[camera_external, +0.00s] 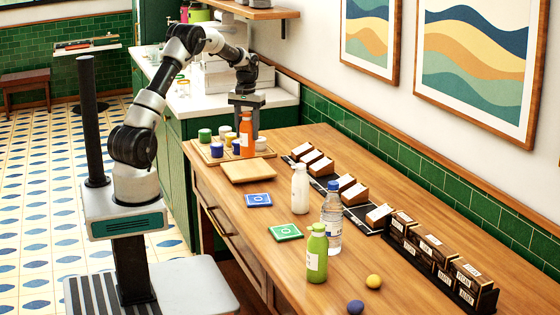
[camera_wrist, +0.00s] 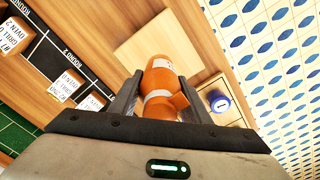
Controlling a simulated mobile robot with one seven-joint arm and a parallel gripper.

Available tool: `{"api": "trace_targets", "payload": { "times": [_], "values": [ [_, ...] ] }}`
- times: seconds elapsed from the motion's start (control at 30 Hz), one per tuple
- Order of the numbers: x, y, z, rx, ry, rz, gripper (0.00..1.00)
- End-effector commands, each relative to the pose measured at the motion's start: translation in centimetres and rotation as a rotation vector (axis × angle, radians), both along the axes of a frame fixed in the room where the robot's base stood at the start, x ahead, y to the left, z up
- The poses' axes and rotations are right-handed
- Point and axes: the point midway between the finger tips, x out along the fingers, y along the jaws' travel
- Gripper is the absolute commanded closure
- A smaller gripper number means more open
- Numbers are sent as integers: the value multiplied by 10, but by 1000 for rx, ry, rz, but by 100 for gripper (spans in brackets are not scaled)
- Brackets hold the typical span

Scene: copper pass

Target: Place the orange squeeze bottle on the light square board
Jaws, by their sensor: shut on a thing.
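The orange squeeze bottle (camera_external: 246,136) is upright between the fingers of my gripper (camera_external: 246,112). In the wrist view the bottle (camera_wrist: 160,78) sits between the two fingers (camera_wrist: 158,98), which are shut on it. The light square board (camera_external: 248,170) lies flat on the wooden counter, just in front of the bottle in the external view. It also shows in the wrist view (camera_wrist: 140,45), with a bare surface. The bottle's base is near the board's far edge; whether it touches anything below is unclear.
A wooden tray (camera_external: 204,152) with several small jars stands behind the board. Blue (camera_external: 258,200) and green (camera_external: 286,232) cards, a white bottle (camera_external: 300,188), a water bottle (camera_external: 332,218) and a green bottle (camera_external: 316,253) stand nearer. Labelled boxes (camera_external: 355,194) line the wall side.

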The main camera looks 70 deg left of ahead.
Motion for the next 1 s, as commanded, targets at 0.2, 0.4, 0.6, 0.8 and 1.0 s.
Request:
{"api": "trace_targets", "payload": {
  "times": [0.2, 0.4, 0.6, 0.8, 1.0],
  "values": [
    [0, 0, -36, -1, 2, 0, 87],
    [0, 0, -46, 1, 0, 0, 87],
    [0, 0, -47, 0, 0, 0, 87],
    [0, 0, -49, -1, 1, 0, 42],
    [0, 0, -49, -1, 1, 0, 38]
  ]
}}
